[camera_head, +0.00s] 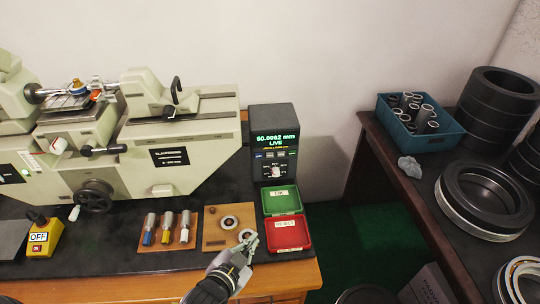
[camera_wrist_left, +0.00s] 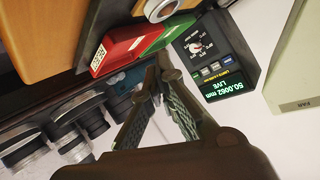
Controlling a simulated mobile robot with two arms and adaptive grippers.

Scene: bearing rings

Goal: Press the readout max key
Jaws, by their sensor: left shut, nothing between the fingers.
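The readout (camera_head: 287,170) is a dark box at the back right of the bench, showing 50.0062 mm and LIVE in green. A row of small keys (camera_head: 270,154) sits under its display, with a knob below; the key labels are too small to read. The readout also shows upside down in the left wrist view (camera_wrist_left: 235,48), with its keys (camera_wrist_left: 211,69) above the display. My right gripper is not in view.
A green tray (camera_head: 283,209) and the red REJECT tray (camera_head: 303,247) lie in front of the readout. A wooden board (camera_head: 212,242) with rings is left of them. A large measuring machine (camera_head: 200,140) fills the left. A side table (camera_head: 404,190) with rings stands right.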

